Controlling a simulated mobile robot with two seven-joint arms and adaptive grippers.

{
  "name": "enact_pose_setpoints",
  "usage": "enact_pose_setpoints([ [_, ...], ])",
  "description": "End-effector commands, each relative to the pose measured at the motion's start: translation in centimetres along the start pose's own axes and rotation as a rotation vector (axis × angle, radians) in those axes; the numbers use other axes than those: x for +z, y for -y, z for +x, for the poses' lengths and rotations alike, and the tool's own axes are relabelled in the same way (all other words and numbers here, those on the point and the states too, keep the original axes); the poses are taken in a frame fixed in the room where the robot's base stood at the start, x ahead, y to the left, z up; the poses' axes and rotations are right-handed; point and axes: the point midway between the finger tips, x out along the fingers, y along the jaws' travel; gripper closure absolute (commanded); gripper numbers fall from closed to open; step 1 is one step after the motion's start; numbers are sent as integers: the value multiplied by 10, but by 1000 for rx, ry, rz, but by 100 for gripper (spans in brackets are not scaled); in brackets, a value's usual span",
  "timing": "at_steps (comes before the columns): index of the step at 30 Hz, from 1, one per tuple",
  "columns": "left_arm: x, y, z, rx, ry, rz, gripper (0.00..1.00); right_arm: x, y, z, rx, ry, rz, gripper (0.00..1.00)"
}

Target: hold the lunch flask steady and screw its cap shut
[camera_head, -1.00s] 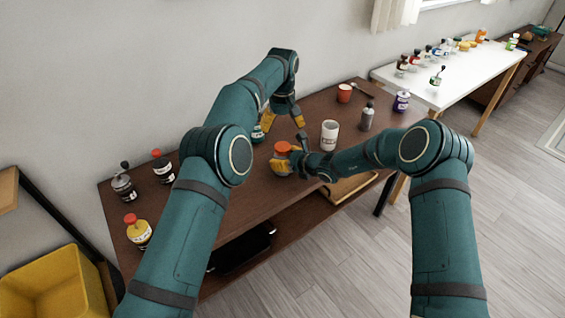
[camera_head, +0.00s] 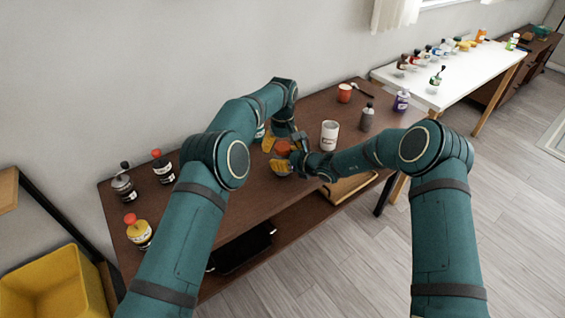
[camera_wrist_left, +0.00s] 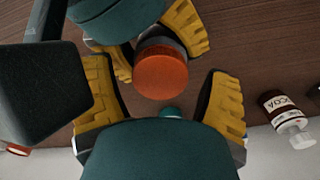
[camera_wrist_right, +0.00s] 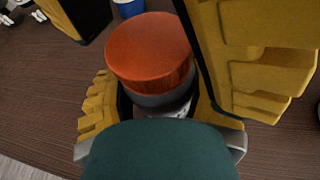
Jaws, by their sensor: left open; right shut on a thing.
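The lunch flask has an orange-red cap (camera_head: 283,147) on a grey collar and stands on the brown table. In the right wrist view the cap (camera_wrist_right: 150,48) sits on top of the flask, with the grey collar (camera_wrist_right: 160,98) below it. My right gripper (camera_head: 284,166) is shut around the flask's body below the cap. My left gripper (camera_head: 281,141) is open above the flask. In the left wrist view the cap (camera_wrist_left: 162,74) lies between its spread fingers, with a gap to each. Most of the flask's body is hidden by the fingers.
A white mug (camera_head: 329,136), a grey bottle (camera_head: 367,117), an orange cup (camera_head: 344,93) and a purple jar (camera_head: 401,101) stand to the right. Several bottles stand at the left end, including a yellow one (camera_head: 138,232). A green-capped item behind the left gripper is mostly hidden.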

Motion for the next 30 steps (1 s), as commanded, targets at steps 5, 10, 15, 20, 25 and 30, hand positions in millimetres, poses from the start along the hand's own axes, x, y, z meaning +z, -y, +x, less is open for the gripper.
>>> enact_pose_setpoints([
  [5,0,0,1,0,0,0,21,0,0,0,0,1,0,100],
  [10,0,0,1,0,0,0,42,0,0,0,0,1,0,100],
  [15,0,0,1,0,0,0,94,0,0,0,0,1,0,100],
  [20,0,0,1,0,0,55,94,0,0,0,0,1,0,100],
  [25,0,0,1,0,0,188,94,0,0,0,0,1,0,100],
  [30,0,0,1,0,0,204,94,0,0,0,0,1,0,100],
])
